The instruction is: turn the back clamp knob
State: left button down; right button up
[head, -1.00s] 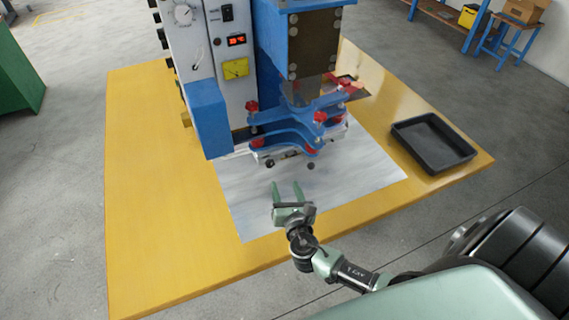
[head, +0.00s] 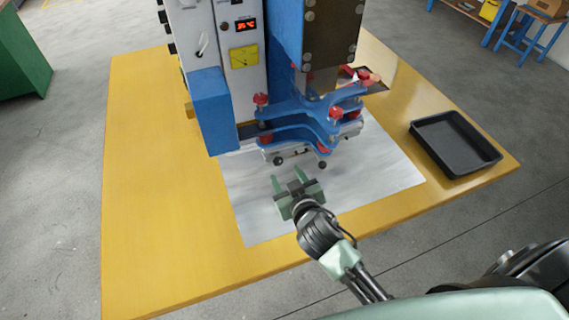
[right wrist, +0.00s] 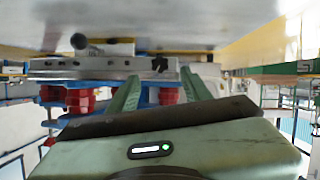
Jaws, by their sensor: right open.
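The blue clamp (head: 300,122) of the press stands over the pale sheet, with several red knobs on it. One red knob (head: 260,99) is at its left, one (head: 335,112) at its front right, and one (head: 363,75) farther back at the right. I cannot tell for sure which is the back clamp knob. My right gripper (head: 288,174) is open and empty, in front of the clamp and apart from it. In the right wrist view, its fingers (right wrist: 160,80) point toward the metal bar (right wrist: 95,68), with red knobs (right wrist: 80,102) beside the fingers. My left gripper is out of view.
The press column and control box (head: 235,60) rise behind the clamp. A black tray (head: 455,142) lies on the yellow table (head: 150,200) at the right. The pale sheet (head: 375,165) is bare around the clamp. The table's left side is clear.

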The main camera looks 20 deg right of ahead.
aim_at(279, 163)
jog(key=x, duration=0.6)
jog(key=shift+w+f, duration=0.2)
jog(key=shift+w, duration=0.15)
